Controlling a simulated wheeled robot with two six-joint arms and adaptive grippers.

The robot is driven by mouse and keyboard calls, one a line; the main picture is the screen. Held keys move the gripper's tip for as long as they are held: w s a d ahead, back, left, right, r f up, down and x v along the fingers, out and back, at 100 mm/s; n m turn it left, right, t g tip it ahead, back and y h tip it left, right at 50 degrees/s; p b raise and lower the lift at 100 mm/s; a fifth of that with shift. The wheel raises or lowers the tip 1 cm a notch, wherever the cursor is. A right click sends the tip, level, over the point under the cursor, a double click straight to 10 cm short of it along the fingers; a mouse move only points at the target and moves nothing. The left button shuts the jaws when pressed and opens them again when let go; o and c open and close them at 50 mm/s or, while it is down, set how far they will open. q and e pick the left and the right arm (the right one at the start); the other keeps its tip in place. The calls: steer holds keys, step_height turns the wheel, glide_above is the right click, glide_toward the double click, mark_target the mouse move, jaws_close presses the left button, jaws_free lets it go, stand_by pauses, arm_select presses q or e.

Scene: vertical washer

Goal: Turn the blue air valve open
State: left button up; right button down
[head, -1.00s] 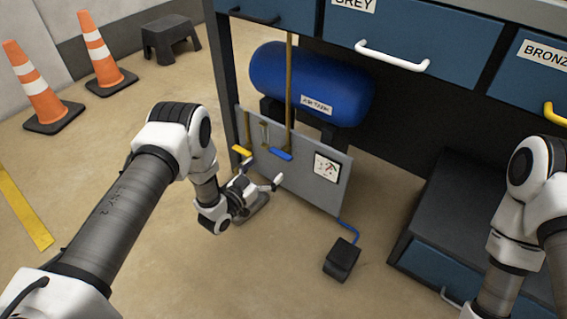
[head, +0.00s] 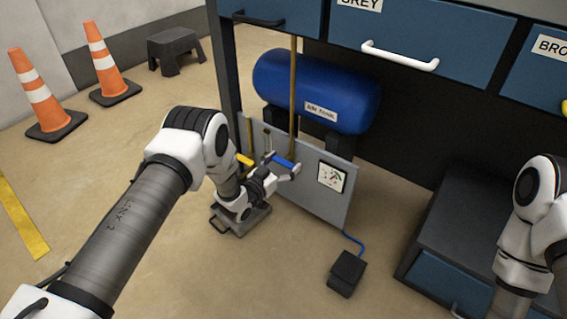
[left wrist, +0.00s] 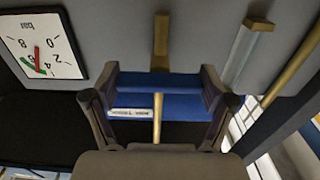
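The blue air valve (head: 284,162) is a short blue bar handle on the grey panel (head: 310,195), under a brass pipe. In the left wrist view the blue handle (left wrist: 157,80) lies crosswise between my two fingers. My left gripper (head: 282,166) is in front of the panel with its fingers spread wide. In the left wrist view the left gripper (left wrist: 159,100) has one finger at each end of the handle; I cannot tell whether they touch it. My right arm shows at the right edge, but its gripper is out of view.
A yellow valve handle (head: 245,160) sits left of the blue one. A pressure gauge (head: 332,177) is on the panel's right. The blue air tank (head: 317,90) is behind. A black box (head: 346,273) and a grey base with a handle (head: 240,220) stand on the floor.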

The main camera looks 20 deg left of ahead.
arm_select(q)
steer(key=shift+n+p, duration=0.3)
steer(key=shift+n, duration=0.2)
steer(key=n+p, duration=0.1)
steer(key=n, duration=0.1)
steer(key=shift+r+n, duration=0.1)
steer(key=shift+n, duration=0.3)
steer(key=n+p, duration=0.1)
steer(key=n, duration=0.3)
steer(key=shift+n+p, duration=0.3)
steer(key=shift+p, duration=0.1)
steer(key=n+p, duration=0.1)
steer(key=n, duration=0.3)
steer(key=shift+n, duration=0.3)
steer(key=n, duration=0.4)
steer(key=shift+n, duration=0.4)
steer(key=o, duration=1)
